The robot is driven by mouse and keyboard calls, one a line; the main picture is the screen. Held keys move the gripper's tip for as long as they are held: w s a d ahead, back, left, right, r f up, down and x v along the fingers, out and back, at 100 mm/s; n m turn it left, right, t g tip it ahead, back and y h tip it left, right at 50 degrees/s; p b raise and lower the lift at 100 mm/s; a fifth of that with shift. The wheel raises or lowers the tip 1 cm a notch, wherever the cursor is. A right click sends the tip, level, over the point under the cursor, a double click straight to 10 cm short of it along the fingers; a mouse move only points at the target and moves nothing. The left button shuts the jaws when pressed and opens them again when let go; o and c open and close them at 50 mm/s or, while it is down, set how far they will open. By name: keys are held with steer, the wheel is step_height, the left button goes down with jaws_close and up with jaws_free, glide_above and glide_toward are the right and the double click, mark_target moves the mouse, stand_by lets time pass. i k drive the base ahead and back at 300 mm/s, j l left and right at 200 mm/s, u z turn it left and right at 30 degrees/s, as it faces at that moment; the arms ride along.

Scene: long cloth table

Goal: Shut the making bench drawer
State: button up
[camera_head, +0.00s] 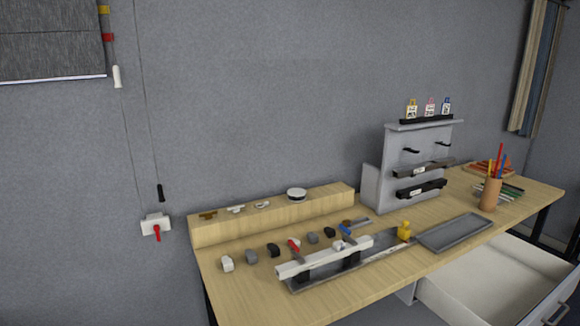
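The making bench (370,285) is a long pale wooden table against a grey wall. Its white drawer (490,287) is pulled out below the front edge at the lower right. The inside that shows looks empty. The drawer front (552,306) faces the lower right corner and is partly cut off by the frame's edge; a dark handle (557,314) shows on it. My gripper is not in view.
The bench top holds a white bar on a grey tray, several small blocks, a yellow item (404,231), a flat grey tray (455,233) and a pencil cup (489,194). A grey stand (409,165) rises behind. A wall switch (156,226) is at left.

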mark_target(506, 280)
steer(key=i+l+z, duration=0.2)
steer(key=l, duration=0.3)
steer(key=i+l+z, duration=0.25)
steer(key=i+l, duration=0.1)
steer(key=l, duration=0.15)
